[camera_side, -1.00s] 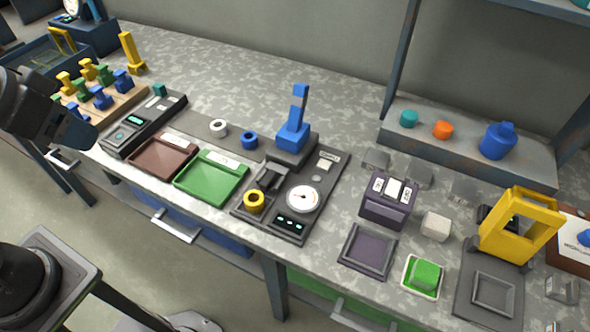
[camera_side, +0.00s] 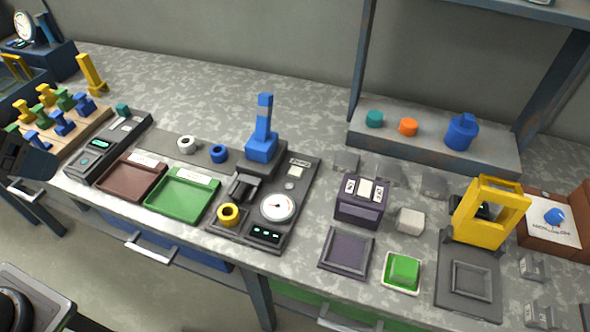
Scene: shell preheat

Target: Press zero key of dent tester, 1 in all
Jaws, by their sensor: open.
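The bench unit that looks like the dent tester (camera_side: 262,205) stands mid-bench. It has a white dial gauge (camera_side: 277,207), an upright blue lever (camera_side: 262,135), a dark display with green digits (camera_side: 265,234) and a small pale round button (camera_side: 290,186) below a label. The lettering is too small to read, so I cannot tell which part is the zero key. A yellow ring (camera_side: 228,214) sits at its front left. My gripper (camera_side: 28,157) is a dark shape cut by the left edge, far from the tester. Its fingertips are not clear.
Left of the tester are a green tray (camera_side: 182,195), a brown tray (camera_side: 131,178) and a long dark unit (camera_side: 108,147). To its right stand a purple-black box (camera_side: 360,201) and a yellow frame press (camera_side: 490,212). A raised shelf (camera_side: 435,147) is behind. Bare bench lies behind the lever.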

